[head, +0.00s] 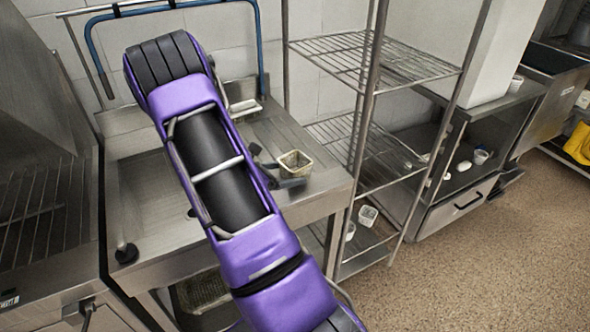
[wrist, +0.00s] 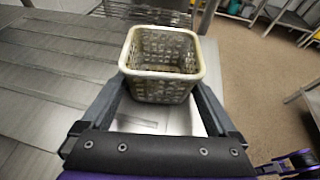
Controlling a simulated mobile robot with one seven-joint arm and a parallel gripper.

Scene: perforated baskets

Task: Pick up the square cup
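The square cup is a small, pale, perforated basket with a square rim. In the head view the cup (head: 295,162) is at the right part of the steel counter. In the wrist view the cup (wrist: 163,58) fills the upper middle, upright, with its inside empty. My gripper (wrist: 162,85) has its two dark fingers wide apart, one on each side of the cup. Gaps show beside the cup's lower walls; contact at the fingertips is unclear. In the head view my gripper (head: 275,170) is partly hidden behind my purple arm.
The steel counter (head: 330,180) ends just right of the cup. A wire shelf rack (head: 375,60) stands close by on the right, with a white container (head: 368,216) on its lower shelf. A blue rail (head: 262,60) rises behind the counter. The floor at right is clear.

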